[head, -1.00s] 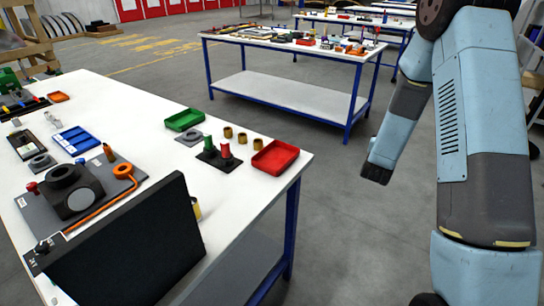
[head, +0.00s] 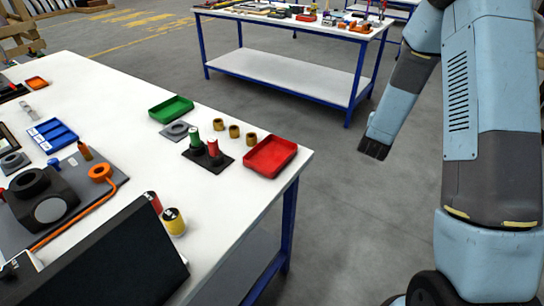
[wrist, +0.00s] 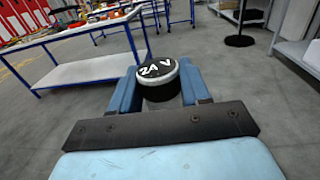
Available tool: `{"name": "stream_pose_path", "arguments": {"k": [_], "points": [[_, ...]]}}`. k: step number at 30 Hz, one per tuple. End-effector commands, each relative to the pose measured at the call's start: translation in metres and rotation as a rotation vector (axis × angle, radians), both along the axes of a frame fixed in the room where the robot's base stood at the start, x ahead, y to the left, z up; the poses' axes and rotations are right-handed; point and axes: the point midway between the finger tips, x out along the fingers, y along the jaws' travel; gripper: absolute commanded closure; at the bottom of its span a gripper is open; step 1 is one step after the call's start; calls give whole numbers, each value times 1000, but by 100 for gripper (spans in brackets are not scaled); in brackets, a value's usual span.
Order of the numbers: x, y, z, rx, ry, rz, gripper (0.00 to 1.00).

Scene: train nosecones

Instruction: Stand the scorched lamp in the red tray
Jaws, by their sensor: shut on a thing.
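The red tray (head: 270,157) lies on the near right corner of the white workbench and looks empty. My gripper (head: 374,148) hangs over the open floor to the right of the bench, apart from the tray. In the wrist view my gripper (wrist: 158,88) is shut on a dark round lamp (wrist: 157,72). Its black end face carries white marks that look like "24 V" and a pale rim. The rest of the lamp is hidden between the fingers. The head view does not show the lamp clearly, and I cannot make out scorching.
Left of the tray stand red and green lamps on a black base (head: 222,163), several brass rings (head: 234,131) and a green tray (head: 171,109). Red and yellow cylinders (head: 173,221) stand behind a black panel (head: 110,262). Another bench (head: 290,75) is behind; floor between is clear.

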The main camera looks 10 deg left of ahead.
Motion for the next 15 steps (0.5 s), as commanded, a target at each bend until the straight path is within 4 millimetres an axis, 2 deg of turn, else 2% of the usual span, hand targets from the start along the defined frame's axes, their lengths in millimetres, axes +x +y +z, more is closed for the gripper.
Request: {"name": "stream_pose_path", "arguments": {"k": [1, 6, 15], "points": [[-2, 23, 4, 3, -2, 13, 87], [-17, 86, 18, 3, -2, 14, 87], [-63, 180, 37, 3, -2, -5, 87]]}}
